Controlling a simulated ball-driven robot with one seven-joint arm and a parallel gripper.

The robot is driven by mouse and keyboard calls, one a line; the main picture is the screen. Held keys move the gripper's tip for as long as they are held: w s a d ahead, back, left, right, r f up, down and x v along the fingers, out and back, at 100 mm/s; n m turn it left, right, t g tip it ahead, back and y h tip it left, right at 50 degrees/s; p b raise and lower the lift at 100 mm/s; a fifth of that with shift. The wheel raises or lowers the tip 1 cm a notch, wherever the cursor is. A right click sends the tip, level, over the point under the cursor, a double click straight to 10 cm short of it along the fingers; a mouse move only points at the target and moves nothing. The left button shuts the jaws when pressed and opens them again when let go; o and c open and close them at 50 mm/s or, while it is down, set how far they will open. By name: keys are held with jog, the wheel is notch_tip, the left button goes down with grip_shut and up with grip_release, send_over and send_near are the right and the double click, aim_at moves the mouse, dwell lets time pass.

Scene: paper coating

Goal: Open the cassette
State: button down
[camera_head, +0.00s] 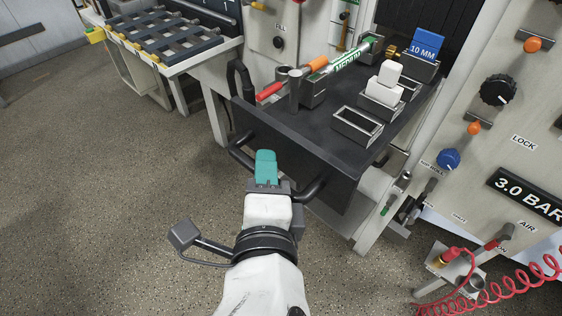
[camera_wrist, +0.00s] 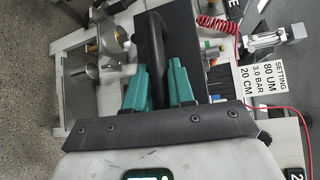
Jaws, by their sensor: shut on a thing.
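The cassette looks to be the dark tray (camera_head: 322,146), which juts out from the machine like a drawer. Its black bar handle (camera_head: 239,152) runs across its front face. My gripper (camera_head: 265,157) is at the middle of this handle, its teal fingers pointing toward the tray. In the wrist view, the handle (camera_wrist: 156,50) passes between the two teal fingers of my gripper (camera_wrist: 159,85), and they are shut on it. The handle's middle is hidden behind my gripper in the head view.
On the tray are a roller marked MEDIUM (camera_head: 345,60), an empty metal holder (camera_head: 357,126), white blocks (camera_head: 385,85) and a blue 10 MM block (camera_head: 427,45). A control panel (camera_head: 500,150) stands to the right, with a red coiled hose (camera_head: 500,284) below. The floor at left is clear.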

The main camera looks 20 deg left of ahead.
jog(key=shift+s+a+f, duration=0.2)
jog(key=shift+s, duration=0.4)
jog(key=c, duration=1.1)
grip_release()
jog(key=shift+r, duration=0.15)
jog(key=shift+o, duration=0.2)
jog(key=b+v, duration=0.1)
jog(key=v, duration=0.9)
jog(key=shift+s+d, duration=0.2)
jog(key=shift+s, duration=0.15)
